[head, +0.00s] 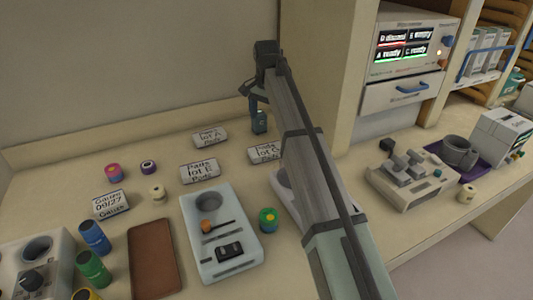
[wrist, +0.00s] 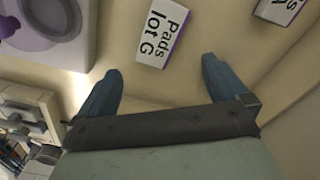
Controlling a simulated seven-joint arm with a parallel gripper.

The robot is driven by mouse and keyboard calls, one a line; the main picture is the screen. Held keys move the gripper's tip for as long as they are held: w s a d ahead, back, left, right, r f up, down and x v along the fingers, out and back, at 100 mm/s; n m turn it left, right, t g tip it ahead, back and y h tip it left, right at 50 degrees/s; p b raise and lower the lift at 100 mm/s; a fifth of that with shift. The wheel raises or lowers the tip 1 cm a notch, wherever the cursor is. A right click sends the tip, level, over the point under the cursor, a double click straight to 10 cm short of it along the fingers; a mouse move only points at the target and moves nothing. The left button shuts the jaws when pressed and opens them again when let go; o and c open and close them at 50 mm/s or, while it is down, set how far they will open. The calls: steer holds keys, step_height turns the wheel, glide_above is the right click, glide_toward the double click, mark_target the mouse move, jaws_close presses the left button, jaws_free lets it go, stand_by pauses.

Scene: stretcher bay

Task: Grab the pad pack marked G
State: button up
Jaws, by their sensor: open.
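The white pad pack marked "Pads lot G" (wrist: 163,36) lies on the counter at the upper middle of the wrist view, with a purple edge. In the head view it is the pack (head: 264,153) just left of my arm, its right end close to the arm's outline. My gripper (head: 259,122) is above the counter behind that pack in the head view. In the wrist view my gripper (wrist: 160,70) is open and empty, its fingers apart, with the pack beyond the gap between the tips.
Similar packs marked lot A (head: 210,138) and apparently lot E (head: 200,172) lie to the left. A cabinet wall (head: 325,75) rises right of my gripper.

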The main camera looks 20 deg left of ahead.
steer(key=m, duration=0.6)
glide_above(267, 149)
step_height(267, 149, down, 8)
steer(key=shift+s+r, duration=0.1)
steer(key=shift+r, duration=0.05)
steer(key=shift+a+f, duration=0.1)
steer(key=shift+f, duration=2.95)
steer(key=c, duration=1)
